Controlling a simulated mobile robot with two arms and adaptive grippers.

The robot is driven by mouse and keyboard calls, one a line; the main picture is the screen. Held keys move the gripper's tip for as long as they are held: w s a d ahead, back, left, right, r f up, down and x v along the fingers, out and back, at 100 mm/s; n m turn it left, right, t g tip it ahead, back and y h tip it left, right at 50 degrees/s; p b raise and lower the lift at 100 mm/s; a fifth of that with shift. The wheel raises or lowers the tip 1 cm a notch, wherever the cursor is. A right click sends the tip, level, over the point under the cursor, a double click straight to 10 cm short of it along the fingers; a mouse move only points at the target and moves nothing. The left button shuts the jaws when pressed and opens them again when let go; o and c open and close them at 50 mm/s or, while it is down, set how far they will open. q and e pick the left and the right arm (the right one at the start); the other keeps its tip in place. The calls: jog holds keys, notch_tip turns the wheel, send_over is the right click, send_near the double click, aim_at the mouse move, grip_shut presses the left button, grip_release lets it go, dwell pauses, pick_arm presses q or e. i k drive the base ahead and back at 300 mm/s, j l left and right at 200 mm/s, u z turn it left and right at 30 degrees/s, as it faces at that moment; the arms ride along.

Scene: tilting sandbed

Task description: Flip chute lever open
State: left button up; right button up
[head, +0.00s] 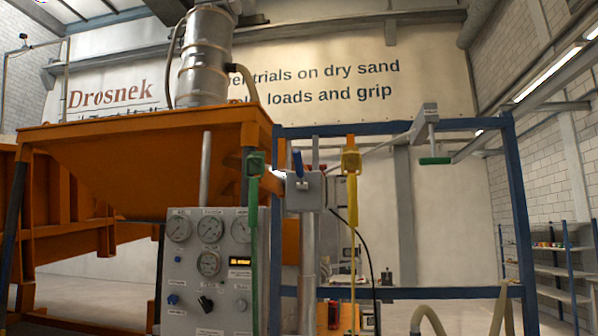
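Neither of my grippers is in the head view. No lever here is labelled as the chute lever at a readable size. A blue-handled lever (297,163) stands upright on a grey box (304,191) on a post, right of the orange hopper (145,160). A green grip (435,161) hangs from a grey bracket (425,118) on the blue frame's top bar at right. I cannot tell which of the two belongs to the chute, or whether the chute is open.
A grey control panel (208,270) with several gauges stands in front of the hopper. A green strap (253,215) and a yellow strap (352,200) hang beside it. The blue frame (522,220) has an upright at right. Shelves (560,265) stand farther back.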

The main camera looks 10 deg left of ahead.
aim_at(297, 154)
jog(key=i+u, duration=0.2)
jog(key=i, duration=0.65)
